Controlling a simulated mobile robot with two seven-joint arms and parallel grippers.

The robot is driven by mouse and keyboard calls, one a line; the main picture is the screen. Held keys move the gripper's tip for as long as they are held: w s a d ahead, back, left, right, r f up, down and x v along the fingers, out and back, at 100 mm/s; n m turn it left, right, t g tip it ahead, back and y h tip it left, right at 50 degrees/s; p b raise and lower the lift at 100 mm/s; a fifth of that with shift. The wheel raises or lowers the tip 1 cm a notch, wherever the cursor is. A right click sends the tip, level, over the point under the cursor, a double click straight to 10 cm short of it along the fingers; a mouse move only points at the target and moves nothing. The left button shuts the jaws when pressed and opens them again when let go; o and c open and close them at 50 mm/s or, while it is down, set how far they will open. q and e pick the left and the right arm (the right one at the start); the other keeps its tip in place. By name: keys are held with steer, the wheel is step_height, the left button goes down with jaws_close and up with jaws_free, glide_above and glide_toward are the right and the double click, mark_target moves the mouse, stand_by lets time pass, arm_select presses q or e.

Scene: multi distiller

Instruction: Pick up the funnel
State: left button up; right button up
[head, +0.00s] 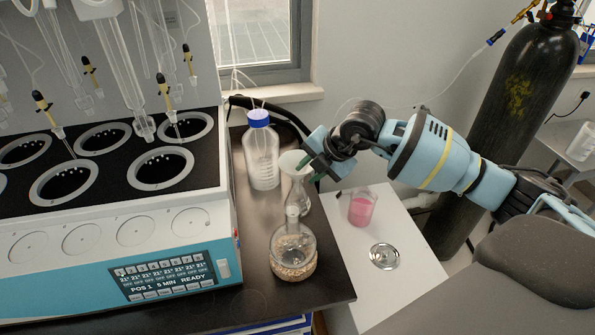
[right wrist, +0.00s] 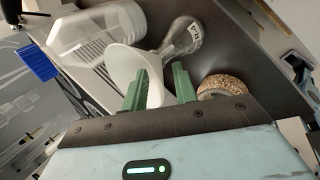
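The white funnel (head: 294,163) sits in the neck of a clear glass flask (head: 297,196) on the dark bench. It also shows in the right wrist view (right wrist: 122,64), with its wide mouth towards the blue-capped bottle. My right gripper (head: 312,172) is at the funnel's right side. In the right wrist view its two green fingers (right wrist: 158,88) stand apart, with part of the white funnel between them. I cannot tell whether they touch it. The flask body lies beyond the fingers in that view. My left gripper is out of view.
A blue-capped bottle (head: 262,152) stands close behind the funnel. A round-bottom flask (head: 293,250) on a cork ring is in front. The distiller (head: 120,235) fills the left. A beaker of pink liquid (head: 361,207) and a metal dish (head: 384,256) are on the white surface at right.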

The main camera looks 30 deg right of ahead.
jaws_close()
stand_by(0.3)
